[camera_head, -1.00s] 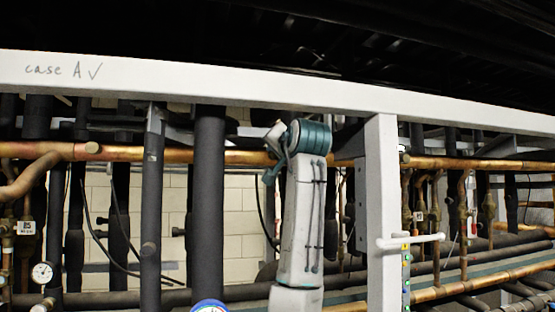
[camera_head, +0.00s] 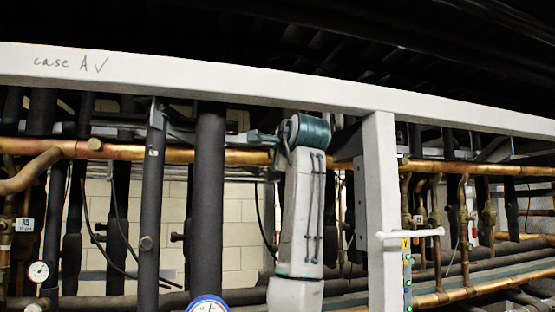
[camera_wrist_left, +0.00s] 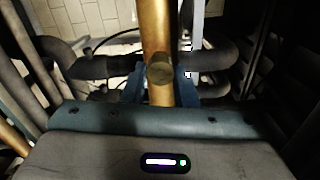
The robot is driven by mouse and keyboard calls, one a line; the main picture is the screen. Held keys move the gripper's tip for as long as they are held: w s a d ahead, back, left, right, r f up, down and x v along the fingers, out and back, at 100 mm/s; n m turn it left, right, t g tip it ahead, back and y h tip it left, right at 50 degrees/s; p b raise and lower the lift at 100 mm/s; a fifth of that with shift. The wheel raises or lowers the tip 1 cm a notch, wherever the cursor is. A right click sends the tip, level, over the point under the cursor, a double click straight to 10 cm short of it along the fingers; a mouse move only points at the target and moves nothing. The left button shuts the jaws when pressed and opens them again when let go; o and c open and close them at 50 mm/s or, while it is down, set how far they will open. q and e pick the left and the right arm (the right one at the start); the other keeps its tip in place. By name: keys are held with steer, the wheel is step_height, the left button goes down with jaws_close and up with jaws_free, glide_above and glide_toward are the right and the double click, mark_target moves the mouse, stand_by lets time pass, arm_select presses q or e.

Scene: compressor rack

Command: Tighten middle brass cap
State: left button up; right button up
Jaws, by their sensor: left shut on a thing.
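The brass cap (camera_wrist_left: 160,72) is a round dull disc on the copper pipe (camera_wrist_left: 156,28) in the left wrist view. The blue fingers of my left gripper (camera_wrist_left: 160,84) stand on both sides of it, and the gripper is shut on it. In the head view my left gripper (camera_head: 260,138) points left from its teal wrist, in front of the horizontal copper pipe (camera_head: 180,156). The held cap cannot be made out there. Other caps show at the left (camera_head: 95,144) and at the right (camera_head: 405,161). My right gripper is not in view.
A white beam (camera_head: 200,85) crosses above my arm, and a white post (camera_head: 381,215) stands just right of it. Dark insulated pipes (camera_head: 209,220) stand to the left. A pressure gauge (camera_head: 207,305) is at the bottom.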

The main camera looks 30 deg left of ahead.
arm_select(q)
steer(key=m+b, duration=0.3)
steer(key=m, duration=0.4)
steer(key=shift+f, duration=0.15)
stand_by(0.3)
steer(key=o, duration=1)
